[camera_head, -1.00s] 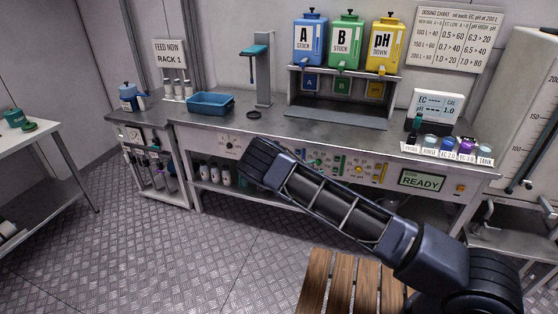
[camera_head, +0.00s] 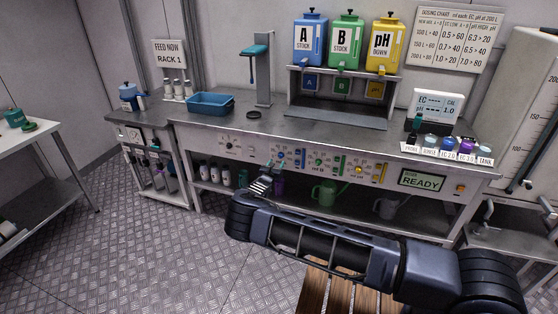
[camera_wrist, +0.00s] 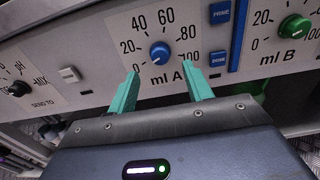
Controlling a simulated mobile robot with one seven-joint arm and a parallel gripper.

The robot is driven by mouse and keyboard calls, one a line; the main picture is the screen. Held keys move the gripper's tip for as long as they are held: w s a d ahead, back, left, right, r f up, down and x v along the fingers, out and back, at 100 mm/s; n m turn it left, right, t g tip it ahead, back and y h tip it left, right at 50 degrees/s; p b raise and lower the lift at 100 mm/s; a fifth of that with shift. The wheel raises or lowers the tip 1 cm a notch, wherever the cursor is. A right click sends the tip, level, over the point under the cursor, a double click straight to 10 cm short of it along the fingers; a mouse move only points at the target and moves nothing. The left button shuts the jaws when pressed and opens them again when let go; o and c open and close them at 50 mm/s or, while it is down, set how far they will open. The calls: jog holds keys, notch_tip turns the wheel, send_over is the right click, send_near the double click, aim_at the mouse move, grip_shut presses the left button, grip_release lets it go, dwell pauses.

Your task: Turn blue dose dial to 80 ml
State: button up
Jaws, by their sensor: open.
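The blue dose dial (camera_wrist: 160,53) sits on the front panel, on a white plate marked 0, 20, 40, 60, 80, 100 and "ml A". A pale mark on the knob seems to point to the lower left, near the 0 side; it is too small to read exactly. My gripper (camera_wrist: 164,82) shows in the wrist view with its two teal fingers apart and empty. The fingertips lie just below the dial, one to each side, not around it. In the head view my gripper (camera_head: 266,182) is in front of the panel, below the blue dial (camera_head: 281,154).
In the wrist view a green dial (camera_wrist: 294,27) marked "ml B" is at the right, past blue PRIME and DOSE buttons (camera_wrist: 218,58). A black MIX selector (camera_wrist: 16,88) is at the left. Bottles and green jugs (camera_head: 325,193) stand on the shelf below.

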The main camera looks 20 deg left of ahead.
aim_at(280, 157)
jog(key=shift+w, duration=2.6)
jog(key=c, duration=1)
